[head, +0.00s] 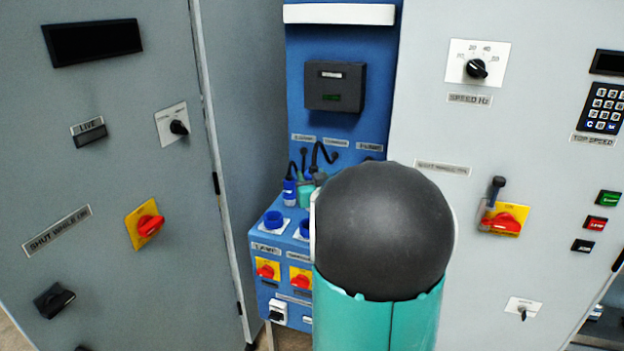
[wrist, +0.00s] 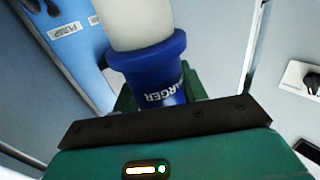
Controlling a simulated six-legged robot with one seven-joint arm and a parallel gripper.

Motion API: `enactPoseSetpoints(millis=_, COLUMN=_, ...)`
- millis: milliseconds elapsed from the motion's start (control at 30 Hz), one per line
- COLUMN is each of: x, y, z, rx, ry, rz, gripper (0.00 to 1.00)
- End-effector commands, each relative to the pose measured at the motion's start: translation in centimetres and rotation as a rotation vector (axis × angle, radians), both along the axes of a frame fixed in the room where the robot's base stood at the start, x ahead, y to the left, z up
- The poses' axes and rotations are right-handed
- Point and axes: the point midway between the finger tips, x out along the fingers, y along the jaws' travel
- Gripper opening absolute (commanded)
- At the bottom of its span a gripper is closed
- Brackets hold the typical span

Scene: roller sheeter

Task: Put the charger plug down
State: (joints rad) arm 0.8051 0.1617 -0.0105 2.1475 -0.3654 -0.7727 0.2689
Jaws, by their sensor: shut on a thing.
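The charger plug (wrist: 150,72) is a blue collar with white "CHARGER" lettering and a pale, thick cylindrical part beyond it. It fills the middle of the wrist view. My gripper (wrist: 160,92) is shut on it, with a green finger on either side of the blue part. In the head view my own arm hides most of the gripper and the plug, so I cannot tell there whether the plug touches anything.
A blue cabinet (head: 262,238) stands between grey panels, with round blue sockets (head: 273,220) and red-on-yellow switches (head: 266,270) on its sloped front. A blue connector (head: 289,193) with a dark cable stands above the sockets. A dark box (head: 335,86) is mounted higher up.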

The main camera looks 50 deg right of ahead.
Motion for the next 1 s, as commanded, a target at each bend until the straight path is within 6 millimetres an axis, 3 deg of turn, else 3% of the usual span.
enactPoseSetpoints(millis=367, x=0.1, y=0.0, z=0.0, rx=-0.001, ry=-0.001, rz=0.001, gripper=0.12)
enactPoseSetpoints(millis=533, x=1.9, y=1.6, z=-2.0, rx=0.004, ry=0.002, rz=0.039, gripper=0.12)
enactPoseSetpoints(millis=667, x=5.0, y=4.8, z=-5.5, rx=0.006, ry=0.004, rz=0.107, gripper=0.12)
enactPoseSetpoints(millis=800, x=8.4, y=9.6, z=-10.2, rx=0.006, ry=0.005, rz=0.192, gripper=0.12)
enactPoseSetpoints(millis=1000, x=11.6, y=17.3, z=-17.1, rx=0.005, ry=0.006, rz=0.299, gripper=0.12)
